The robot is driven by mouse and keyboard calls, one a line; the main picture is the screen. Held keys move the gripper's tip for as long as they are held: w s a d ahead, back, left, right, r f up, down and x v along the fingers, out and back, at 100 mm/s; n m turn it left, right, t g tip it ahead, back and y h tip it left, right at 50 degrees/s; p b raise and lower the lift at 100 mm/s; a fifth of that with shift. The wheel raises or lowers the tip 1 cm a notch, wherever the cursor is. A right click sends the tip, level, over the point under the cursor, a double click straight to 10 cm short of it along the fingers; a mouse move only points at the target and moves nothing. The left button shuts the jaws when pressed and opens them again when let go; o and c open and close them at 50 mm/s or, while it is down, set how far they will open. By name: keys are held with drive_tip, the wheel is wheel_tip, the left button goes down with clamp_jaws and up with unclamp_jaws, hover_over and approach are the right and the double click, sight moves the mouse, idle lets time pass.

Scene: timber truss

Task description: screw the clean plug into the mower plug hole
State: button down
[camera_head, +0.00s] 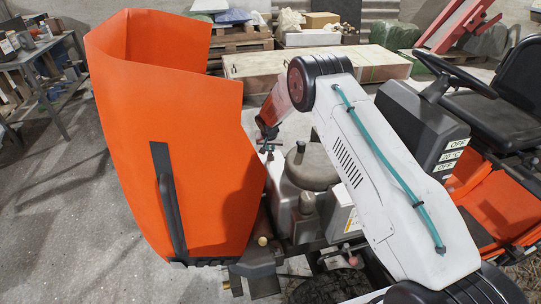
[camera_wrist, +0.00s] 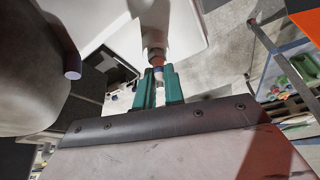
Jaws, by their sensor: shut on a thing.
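In the wrist view my gripper (camera_wrist: 160,84) has its green jaws shut on a slim plug (camera_wrist: 159,96), whose pale body shows between them. The plug lines up with a pale round fitting (camera_wrist: 155,54) just past the jaw tips, with a small orange and blue part between. I cannot tell whether the plug is in a hole or how far. In the head view my gripper (camera_head: 266,143) is small, beside the mower engine (camera_head: 312,168). The plug and hole cannot be made out there.
The mower's orange hood (camera_head: 185,130) stands raised left of the engine, close to my gripper. The steering wheel (camera_head: 455,75) and dark console (camera_head: 422,125) are at right. A workbench (camera_head: 40,55) stands at far left. A long crate (camera_head: 320,65) lies behind. Floor at left is clear.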

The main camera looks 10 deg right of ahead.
drive_tip(key=m, duration=0.2)
drive_tip(key=m+g+h, duration=0.1)
drive_tip(key=m, duration=0.1)
drive_tip(key=shift+f+m+h, duration=0.1)
drive_tip(key=shift+m+h, duration=0.2)
drive_tip(key=shift+m, duration=0.1)
drive_tip(key=m, duration=0.2)
drive_tip(key=m+g+h, duration=0.1)
drive_tip(key=m, duration=0.2)
drive_tip(key=shift+g, duration=0.3)
drive_tip(key=c, duration=1.4)
unclamp_jaws()
